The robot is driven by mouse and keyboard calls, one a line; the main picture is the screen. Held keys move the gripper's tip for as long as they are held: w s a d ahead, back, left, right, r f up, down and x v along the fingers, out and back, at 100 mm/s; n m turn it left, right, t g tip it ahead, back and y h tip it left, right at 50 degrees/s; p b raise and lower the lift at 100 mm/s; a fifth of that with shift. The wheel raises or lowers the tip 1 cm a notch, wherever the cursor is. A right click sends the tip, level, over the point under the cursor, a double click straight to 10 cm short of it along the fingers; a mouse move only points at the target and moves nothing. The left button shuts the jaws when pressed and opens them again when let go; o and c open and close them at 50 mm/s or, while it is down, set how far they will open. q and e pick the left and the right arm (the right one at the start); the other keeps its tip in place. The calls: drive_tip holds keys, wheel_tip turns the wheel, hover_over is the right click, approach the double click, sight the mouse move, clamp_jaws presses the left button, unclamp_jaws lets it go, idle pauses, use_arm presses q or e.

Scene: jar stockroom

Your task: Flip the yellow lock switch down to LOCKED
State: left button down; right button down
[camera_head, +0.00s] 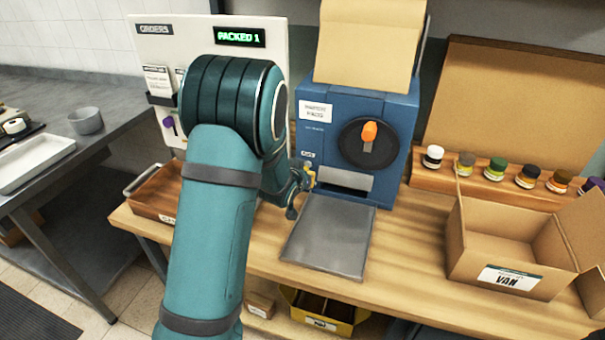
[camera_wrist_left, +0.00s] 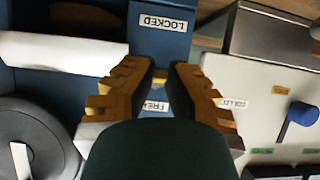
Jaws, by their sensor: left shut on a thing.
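The blue machine (camera_head: 345,110) stands at the back of the bench. My left gripper (camera_head: 303,186) is at its front lower left, below a small white label (camera_head: 307,154). A small yellow bit at the fingertips is probably the lock switch (camera_head: 311,178). In the left wrist view, my left gripper (camera_wrist_left: 166,75) has its fingers close together between the LOCKED label (camera_wrist_left: 163,22) and the FREE label (camera_wrist_left: 157,107). It is shut on the switch, which the fingers mostly hide, so its exact tilt cannot be told. My right gripper is not in view.
A round black dial with an orange handle (camera_head: 369,132) is on the machine's front. A grey metal plate (camera_head: 329,236) lies before it. A cardboard box (camera_head: 508,245) and several jars are at the right. A white panel (camera_head: 165,60) stands behind my left arm.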

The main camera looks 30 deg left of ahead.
use_arm(q)
drive_tip(key=shift+w+f+t, duration=0.15)
drive_tip(key=shift+f+t, duration=0.15)
drive_tip(key=shift+t, duration=0.7)
drive_tip(key=c, duration=0.9)
unclamp_jaws()
drive_tip(key=shift+w+f, duration=0.1)
drive_tip(key=shift+c, duration=0.2)
drive_tip(key=v, duration=1.2)
drive_tip(key=shift+d+f, duration=0.1)
drive_tip(key=shift+f, duration=0.1)
